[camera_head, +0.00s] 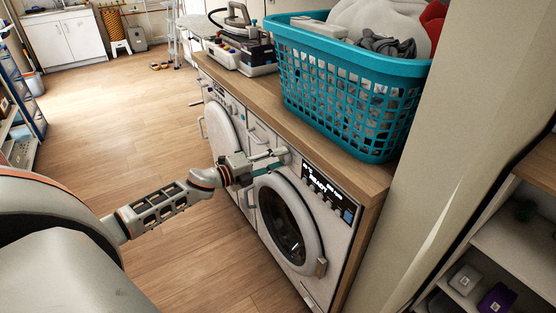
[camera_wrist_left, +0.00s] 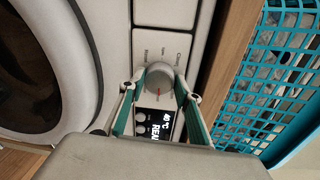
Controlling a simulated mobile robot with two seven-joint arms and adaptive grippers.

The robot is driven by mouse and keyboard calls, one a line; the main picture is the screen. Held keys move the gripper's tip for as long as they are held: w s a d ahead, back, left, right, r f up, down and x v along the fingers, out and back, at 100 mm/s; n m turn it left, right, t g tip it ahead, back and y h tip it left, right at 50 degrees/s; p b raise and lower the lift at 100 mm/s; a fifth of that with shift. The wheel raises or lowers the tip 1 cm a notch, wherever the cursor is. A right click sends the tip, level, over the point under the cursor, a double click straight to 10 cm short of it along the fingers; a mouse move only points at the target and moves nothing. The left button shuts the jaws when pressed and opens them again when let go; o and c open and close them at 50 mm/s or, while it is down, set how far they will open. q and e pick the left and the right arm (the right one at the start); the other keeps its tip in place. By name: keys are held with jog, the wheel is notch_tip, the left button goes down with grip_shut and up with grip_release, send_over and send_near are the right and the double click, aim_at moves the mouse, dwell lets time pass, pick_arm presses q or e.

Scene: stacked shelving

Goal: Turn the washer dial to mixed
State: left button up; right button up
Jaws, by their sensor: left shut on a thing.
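The washer (camera_head: 325,215) is a white front-loader under the wooden counter, with a round door and a dark display that reads READY. Its round grey dial (camera_wrist_left: 159,78) has a red mark and small labels around it, too small to read surely. In the head view the dial is mostly hidden by the gripper. My left gripper (camera_head: 277,160) reaches the washer's upper front from the left. In the left wrist view its two green-padded fingers (camera_wrist_left: 160,80) are on either side of the dial, shut on it. My right gripper is not in view.
A teal laundry basket (camera_head: 345,97) with clothes stands on the wooden counter (camera_head: 262,100) above the washer. An iron and other appliances (camera_head: 240,45) stand farther back. A second white machine (camera_head: 222,125) is left of the washer. The wooden floor (camera_head: 120,120) is mostly open.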

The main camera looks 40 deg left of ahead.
pick_arm(q)
jog(key=shift+m, duration=0.4)
jog(key=o, duration=1.1)
jog(key=shift+s, duration=0.1)
jog(key=v, duration=1.1)
jog(key=shift+s+a, duration=0.1)
jog(key=shift+s, duration=0.3)
